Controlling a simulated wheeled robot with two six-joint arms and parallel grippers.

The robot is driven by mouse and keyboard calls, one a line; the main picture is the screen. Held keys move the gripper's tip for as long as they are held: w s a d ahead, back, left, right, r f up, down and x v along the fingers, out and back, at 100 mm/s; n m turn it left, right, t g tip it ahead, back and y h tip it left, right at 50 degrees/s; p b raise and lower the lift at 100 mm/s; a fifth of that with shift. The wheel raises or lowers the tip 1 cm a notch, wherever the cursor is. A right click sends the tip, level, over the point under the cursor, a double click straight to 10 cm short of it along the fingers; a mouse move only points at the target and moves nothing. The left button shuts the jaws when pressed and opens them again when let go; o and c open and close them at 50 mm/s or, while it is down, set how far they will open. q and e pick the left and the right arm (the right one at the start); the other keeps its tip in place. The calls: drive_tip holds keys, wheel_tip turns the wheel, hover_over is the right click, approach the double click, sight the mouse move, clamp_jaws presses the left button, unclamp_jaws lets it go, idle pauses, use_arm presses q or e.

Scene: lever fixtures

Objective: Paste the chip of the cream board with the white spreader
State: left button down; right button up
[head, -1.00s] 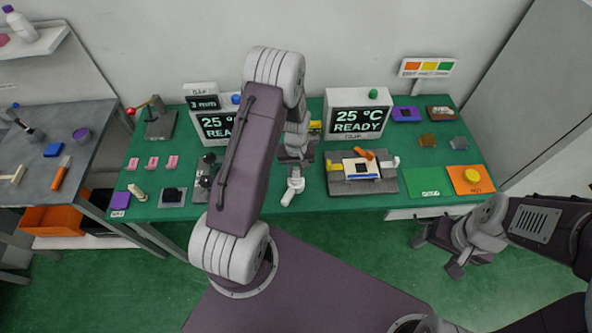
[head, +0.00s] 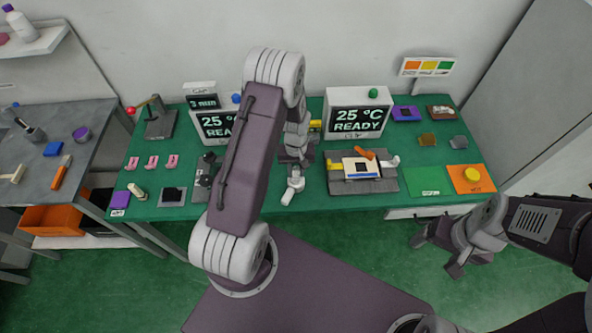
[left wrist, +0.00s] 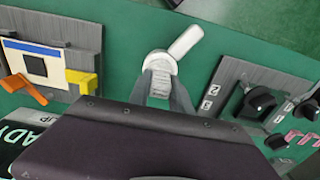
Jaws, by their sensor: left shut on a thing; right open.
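The cream board (head: 348,172) sits in a grey fixture on the green table, with its dark square chip (head: 361,169) face up. In the left wrist view the cream board (left wrist: 13,63) is at the left, its chip (left wrist: 37,66) uncovered. My left gripper (left wrist: 164,84) is shut on the white spreader (left wrist: 187,41), whose round part lies between the fingers. In the head view my left gripper (head: 295,170) is left of the board's fixture and apart from it, with the spreader (head: 291,190) below its tips. My right gripper (head: 438,256) is open and empty, in front of the table.
The fixture has a yellow block (head: 335,167) and an orange lever (head: 365,154). A monitor reading 25 °C READY (head: 358,121) stands behind it. A grey panel with black knobs (left wrist: 262,98) lies on the spreader's other side. Bare green table (left wrist: 118,40) separates the spreader from the board.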

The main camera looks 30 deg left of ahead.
sight(296, 168)
use_arm(q)
drive_tip(key=shift+s, duration=0.1)
wheel_tip(296, 168, up, 7)
drive_tip(key=p, duration=0.6)
idle(0.7)
